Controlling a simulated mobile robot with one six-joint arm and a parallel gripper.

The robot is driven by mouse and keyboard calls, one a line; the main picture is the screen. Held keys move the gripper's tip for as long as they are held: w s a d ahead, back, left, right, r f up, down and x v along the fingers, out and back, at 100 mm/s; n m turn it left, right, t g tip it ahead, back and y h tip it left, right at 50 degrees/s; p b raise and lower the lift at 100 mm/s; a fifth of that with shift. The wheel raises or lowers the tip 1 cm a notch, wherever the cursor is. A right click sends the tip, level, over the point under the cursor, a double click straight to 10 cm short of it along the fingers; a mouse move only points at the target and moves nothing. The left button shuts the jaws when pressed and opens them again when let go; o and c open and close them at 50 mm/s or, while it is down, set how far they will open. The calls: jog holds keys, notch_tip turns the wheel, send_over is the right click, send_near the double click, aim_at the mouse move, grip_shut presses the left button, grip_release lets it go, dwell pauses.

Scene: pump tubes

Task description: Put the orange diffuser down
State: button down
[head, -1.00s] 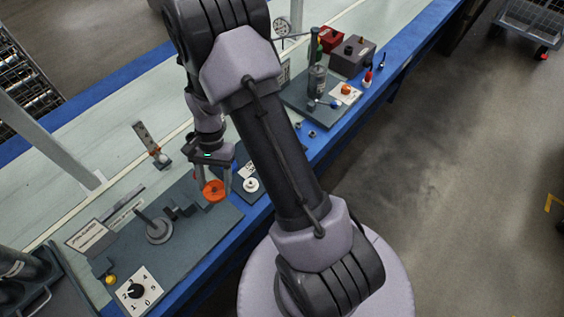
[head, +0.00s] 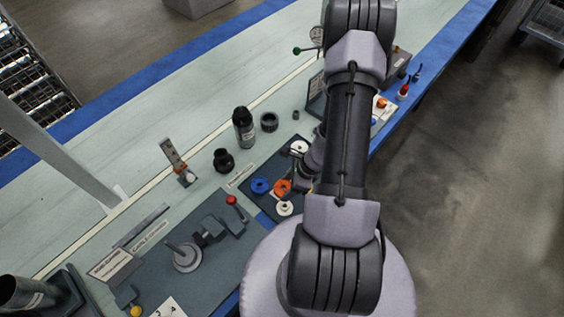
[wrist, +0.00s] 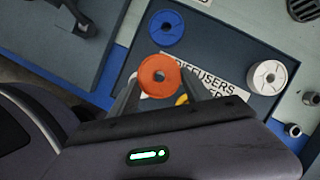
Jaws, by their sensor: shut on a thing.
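The orange diffuser (wrist: 160,76) is a round disc with a centre hole. In the wrist view it sits between the two fingers of my gripper (wrist: 158,82), which is shut on it. In the head view the orange diffuser (head: 282,187) is over the dark diffuser mat (head: 262,170), between a blue disc and white discs. My arm hides most of the gripper there. I cannot tell whether the disc touches the mat. A label reading "DIFFUSERS" (wrist: 205,75) is partly covered by the disc and a finger.
A blue disc (wrist: 165,28) and a white disc (wrist: 267,77) lie on the mat. A yellowish ring shows partly behind the orange disc. Another white disc (head: 285,208) lies near the front. A cutting fixture (head: 187,256) stands left. Black cylinders (head: 243,127) stand behind.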

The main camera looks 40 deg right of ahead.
jog(key=p, duration=0.1)
send_over(280, 168)
jog(key=s, duration=0.2)
jog(key=shift+w+d+f, duration=0.15)
jog(key=shift+d+f, duration=0.1)
jog(key=shift+f, duration=0.2)
jog(key=f, duration=0.1)
jog(key=f+b, duration=0.1)
jog(key=f, duration=0.2)
jog(key=shift+w+d+b, duration=0.2)
jog(key=shift+w+b, duration=0.05)
jog(key=shift+b, duration=0.1)
jog(key=shift+r, duration=0.2)
jog(key=shift+f, duration=0.1)
jog(key=shift+c, duration=2.4)
grip_release()
